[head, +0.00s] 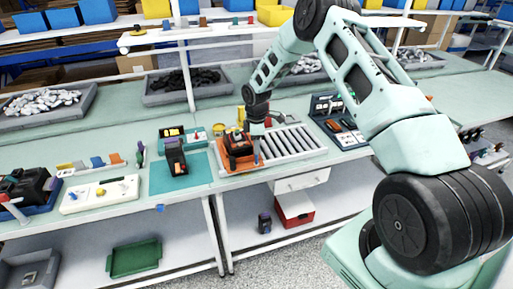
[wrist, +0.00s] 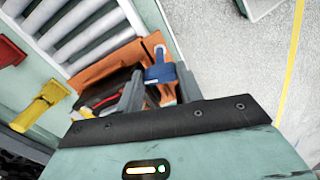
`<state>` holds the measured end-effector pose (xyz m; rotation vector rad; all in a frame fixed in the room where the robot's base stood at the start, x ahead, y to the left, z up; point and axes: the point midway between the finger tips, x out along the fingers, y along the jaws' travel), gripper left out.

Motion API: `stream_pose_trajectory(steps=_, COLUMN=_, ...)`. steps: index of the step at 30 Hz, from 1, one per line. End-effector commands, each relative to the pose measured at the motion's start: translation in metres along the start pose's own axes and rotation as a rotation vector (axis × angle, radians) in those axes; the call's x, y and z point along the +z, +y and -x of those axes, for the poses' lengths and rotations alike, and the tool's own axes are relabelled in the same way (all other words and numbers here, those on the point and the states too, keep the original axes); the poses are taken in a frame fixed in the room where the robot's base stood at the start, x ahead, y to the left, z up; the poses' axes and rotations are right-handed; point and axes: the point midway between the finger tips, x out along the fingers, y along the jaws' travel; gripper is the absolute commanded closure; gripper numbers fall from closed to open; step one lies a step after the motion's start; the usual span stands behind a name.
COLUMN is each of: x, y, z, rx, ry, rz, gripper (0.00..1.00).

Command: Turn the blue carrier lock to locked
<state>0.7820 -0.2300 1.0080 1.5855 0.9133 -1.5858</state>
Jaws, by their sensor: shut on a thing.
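The blue carrier lock (wrist: 160,73) is a small blue lever on the orange carrier (wrist: 112,66), seen in the wrist view. My gripper (wrist: 150,90) is shut on the blue lock, with a grey finger on each side of it. In the head view the orange carrier (head: 236,160) sits at the left end of the roller conveyor, and my gripper (head: 257,150) reaches down onto its right side. A dark device with red parts lies in the carrier. My gripper partly hides the carrier, and I cannot tell the lock's exact angle.
The roller conveyor (head: 295,145) runs right from the carrier. A teal mat (head: 195,178) with a black device (head: 175,157) lies to the left. An open dark case (head: 335,118) stands at the right. Yellow (wrist: 42,105) and red (wrist: 8,52) parts stand near the carrier.

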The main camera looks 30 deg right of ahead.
Motion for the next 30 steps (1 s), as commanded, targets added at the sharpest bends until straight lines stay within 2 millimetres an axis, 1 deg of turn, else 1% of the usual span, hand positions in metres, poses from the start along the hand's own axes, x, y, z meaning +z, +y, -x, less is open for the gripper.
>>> stream_pose_trajectory(steps=2, x=-0.0004, y=0.0005, z=-0.0040, rx=0.003, ry=0.000, rz=-0.070, gripper=0.86)
stream_pose_trajectory(steps=30, x=-0.0003, y=0.0008, z=-0.0012, rx=0.003, ry=0.002, rz=-0.961, gripper=0.86)
